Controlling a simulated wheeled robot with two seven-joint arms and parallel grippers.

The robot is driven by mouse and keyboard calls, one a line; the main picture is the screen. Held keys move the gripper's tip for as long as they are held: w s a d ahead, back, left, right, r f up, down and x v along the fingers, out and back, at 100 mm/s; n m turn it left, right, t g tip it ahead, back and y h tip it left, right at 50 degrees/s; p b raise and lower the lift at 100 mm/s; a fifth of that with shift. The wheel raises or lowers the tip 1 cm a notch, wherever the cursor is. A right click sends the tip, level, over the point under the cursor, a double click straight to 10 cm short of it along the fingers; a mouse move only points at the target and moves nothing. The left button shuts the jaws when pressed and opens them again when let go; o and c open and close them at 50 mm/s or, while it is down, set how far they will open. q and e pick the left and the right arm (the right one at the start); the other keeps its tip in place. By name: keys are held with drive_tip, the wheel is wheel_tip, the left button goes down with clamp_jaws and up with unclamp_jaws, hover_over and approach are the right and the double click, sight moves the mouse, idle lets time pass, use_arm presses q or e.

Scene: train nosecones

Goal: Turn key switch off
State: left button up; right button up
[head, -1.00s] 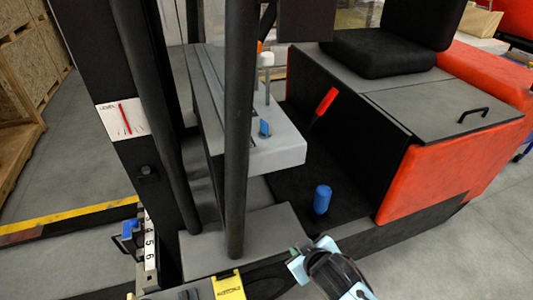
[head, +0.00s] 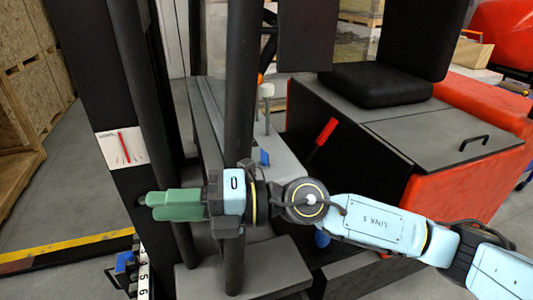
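A small black knob (head: 143,200), which looks like the key switch, sticks out of the dark upright panel below a white label (head: 122,148). My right gripper (head: 154,204) reaches across from the right with its green fingers pointing left, their tips at the knob. The fingers look close together, one seen mostly over the other. I cannot tell whether they touch or grip the knob, which they partly hide. My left gripper is not in view.
Two dark vertical bars (head: 238,100) stand by my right wrist. Behind is a grey console with a blue lever (head: 264,157), a white-topped lever (head: 267,90) and a red handle (head: 326,131). A black seat (head: 377,83) is at the right.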

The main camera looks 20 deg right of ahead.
sight(267, 153)
drive_tip(key=w+d+f+n+h, duration=0.4)
drive_tip(key=w+d+f+h, duration=0.2)
drive_tip(key=d+f+h, duration=0.45)
drive_tip(key=w+d+r+m+t+h, duration=0.1)
drive_tip(key=w+d+h, duration=0.2)
drive_tip(key=d, duration=0.4)
drive_tip(key=w+d+m+h, duration=0.1)
drive_tip(key=w+d+h, duration=0.25)
drive_tip(key=d, duration=0.45)
drive_tip(key=w+a, duration=0.1)
drive_tip(key=w, duration=0.2)
drive_tip(key=w+a, duration=0.1)
drive_tip(key=w, duration=0.3)
drive_tip(key=w+a+p, duration=0.1)
drive_tip(key=w+a, duration=0.1)
drive_tip(key=w, duration=0.1)
drive_tip(key=shift+w+r, duration=0.15)
drive_tip(key=shift+w, duration=0.2)
drive_tip(key=shift+w+f, duration=0.25)
drive_tip(key=shift+f, duration=0.35)
drive_tip(key=shift+c, duration=0.5)
clamp_jaws()
